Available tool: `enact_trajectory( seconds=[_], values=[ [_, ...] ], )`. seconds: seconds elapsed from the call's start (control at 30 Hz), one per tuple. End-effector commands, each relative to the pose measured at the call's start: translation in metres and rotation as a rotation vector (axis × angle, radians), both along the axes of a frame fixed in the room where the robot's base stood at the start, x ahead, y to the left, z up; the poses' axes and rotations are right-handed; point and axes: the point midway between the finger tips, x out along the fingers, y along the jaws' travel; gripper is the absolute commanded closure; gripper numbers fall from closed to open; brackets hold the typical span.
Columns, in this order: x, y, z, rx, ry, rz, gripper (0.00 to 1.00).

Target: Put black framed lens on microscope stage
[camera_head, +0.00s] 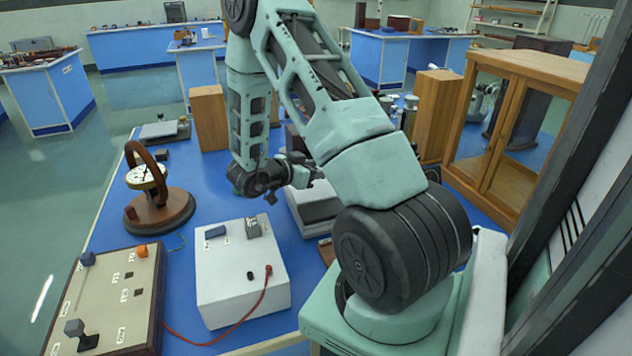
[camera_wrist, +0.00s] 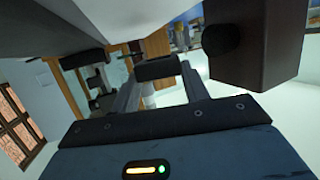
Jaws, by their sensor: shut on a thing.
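My gripper (camera_head: 310,174) is partly hidden behind my arm in the head view, low over the blue bench. In the wrist view, my gripper (camera_wrist: 158,76) is shut on a small dark piece, the black framed lens (camera_wrist: 157,68), seen nearly edge-on. Its glass cannot be made out. A large dark block with a round black knob (camera_wrist: 222,43) is close beside the fingers on the right. I cannot tell whether it belongs to the microscope. I cannot clearly make out the microscope stage in either view.
A white box (camera_head: 240,270) with a red lead stands in front. A brown ringed instrument (camera_head: 158,210) and a panel box (camera_head: 105,305) are at left. Wooden blocks (camera_head: 209,118) and a glass-fronted cabinet (camera_head: 520,95) stand farther back. Blue bench top (camera_head: 110,220) is bare at left.

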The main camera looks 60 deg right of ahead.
Motion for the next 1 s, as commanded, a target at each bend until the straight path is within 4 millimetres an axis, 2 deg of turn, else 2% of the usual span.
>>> enact_trajectory(
  seconds=[0.3, 0.73, 0.77, 0.8, 1.0],
  values=[
    [-0.001, 0.000, -0.039, 0.000, 0.001, -0.001, 0.77],
    [0.000, 0.000, -0.046, -0.001, 0.000, 0.001, 0.77],
    [0.000, 0.000, -0.044, 0.000, -0.001, 0.000, 0.47],
    [0.000, 0.000, -0.044, 0.000, -0.001, 0.000, 0.36],
    [0.000, 0.000, -0.044, 0.000, -0.001, 0.000, 0.33]
  ],
)
